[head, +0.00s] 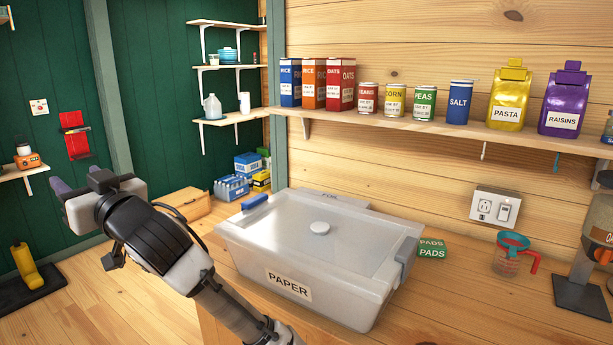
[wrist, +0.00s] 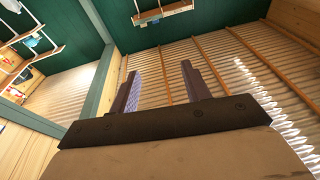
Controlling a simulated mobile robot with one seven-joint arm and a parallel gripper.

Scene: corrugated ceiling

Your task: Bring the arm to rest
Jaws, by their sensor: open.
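My gripper (head: 78,178) is at the left in the head view, raised in front of the green wall and to the left of the paper bin. Its two purple-grey fingers are apart and nothing is between them. In the wrist view, the gripper (wrist: 160,80) shows both fingers apart against the corrugated ceiling (wrist: 225,65). My arm reaches up to it from the bottom of the head view.
A lidded bin labelled PAPER (head: 290,290) stands on the wooden counter (head: 450,310), right of my arm. A shelf (head: 400,122) above holds boxes, cans and bags. A measuring cup (head: 512,255) stands at the right. Open floor (head: 95,310) lies at the left.

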